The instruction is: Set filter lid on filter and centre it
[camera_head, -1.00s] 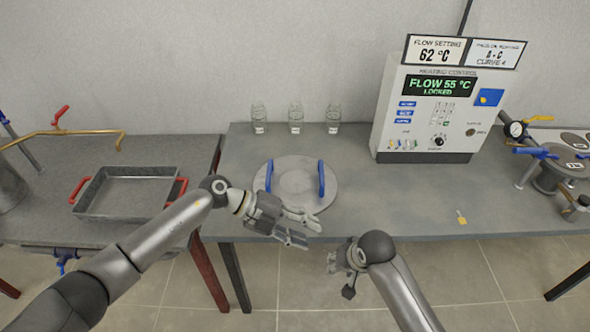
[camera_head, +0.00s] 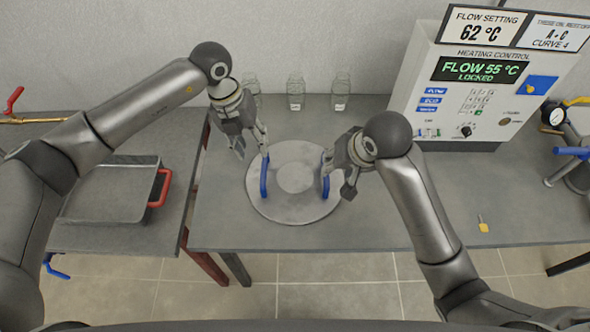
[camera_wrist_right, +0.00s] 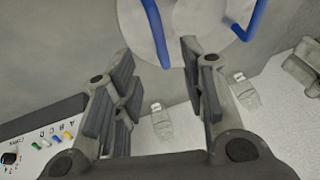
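The lid (camera_head: 295,205) is a round grey metal disc lying flat on the table, with two upright blue handles. Its left handle (camera_head: 264,176) is just below my left gripper (camera_head: 252,150), whose fingers look apart, one close to the handle's top. Its right handle (camera_head: 325,176) is beside my right gripper (camera_head: 335,165), which partly covers it. In the right wrist view my right gripper (camera_wrist_right: 160,62) is open, with a blue handle (camera_wrist_right: 156,32) between and beyond its fingertips. Neither gripper visibly holds anything. I cannot identify the filter for certain; a metal vessel (camera_head: 578,178) is partly visible at the right edge.
Several glass bottles (camera_head: 296,92) stand behind the lid. The heating control box (camera_head: 480,100) stands at the back right. A metal tray (camera_head: 110,205) with a red handle is on the left table. A small yellow-tagged item (camera_head: 482,224) lies right. The table between lid and tag is clear.

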